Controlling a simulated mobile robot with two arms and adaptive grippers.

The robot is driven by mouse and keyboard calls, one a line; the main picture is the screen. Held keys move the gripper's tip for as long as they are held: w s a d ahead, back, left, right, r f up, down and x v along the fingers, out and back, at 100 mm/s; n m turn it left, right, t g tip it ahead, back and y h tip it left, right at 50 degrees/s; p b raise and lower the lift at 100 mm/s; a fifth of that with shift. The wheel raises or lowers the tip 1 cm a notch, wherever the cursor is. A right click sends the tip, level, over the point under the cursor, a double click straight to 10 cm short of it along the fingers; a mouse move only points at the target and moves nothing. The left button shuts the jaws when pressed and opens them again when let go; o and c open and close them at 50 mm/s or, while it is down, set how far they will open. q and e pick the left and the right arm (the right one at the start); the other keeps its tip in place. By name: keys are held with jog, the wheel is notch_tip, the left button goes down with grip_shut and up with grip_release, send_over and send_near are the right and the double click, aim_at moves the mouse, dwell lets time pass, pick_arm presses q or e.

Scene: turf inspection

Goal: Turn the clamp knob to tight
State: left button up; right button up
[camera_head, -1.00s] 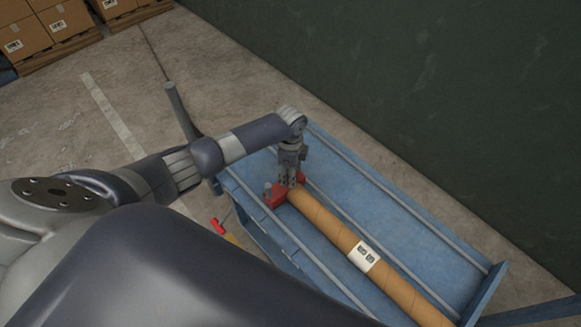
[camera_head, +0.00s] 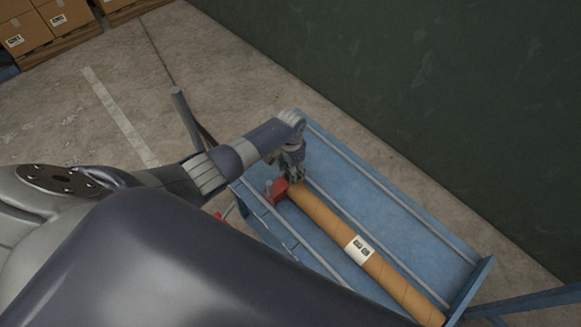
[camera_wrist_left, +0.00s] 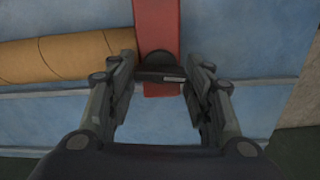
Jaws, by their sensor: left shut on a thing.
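The red clamp (camera_head: 278,190) sits at the left end of a brown roll (camera_head: 320,219) on the blue cart. In the left wrist view the clamp shows as a red bar (camera_wrist_left: 157,25) beside the roll's end (camera_wrist_left: 60,57). A dark clamp knob (camera_wrist_left: 160,75) lies across the bar. My left gripper (camera_head: 293,180) reaches down at the clamp. In the left wrist view its two fingers (camera_wrist_left: 160,82) stand on either side of the knob, shut on it. The fingers hide the knob in the head view. My right gripper is not in view.
The blue cart (camera_head: 400,225) has raised rails along its bed and an end wall on the right. A dark green wall (camera_head: 440,90) stands behind it. Boxes on pallets (camera_head: 40,35) are far off at the upper left. The floor between is clear.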

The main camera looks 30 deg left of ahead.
pick_arm(q)
jog(key=shift+n, duration=0.7)
jog(key=o, duration=1)
jog(key=shift+o, duration=0.2)
notch_tip(320, 180, up, 12)
dwell(0.4)
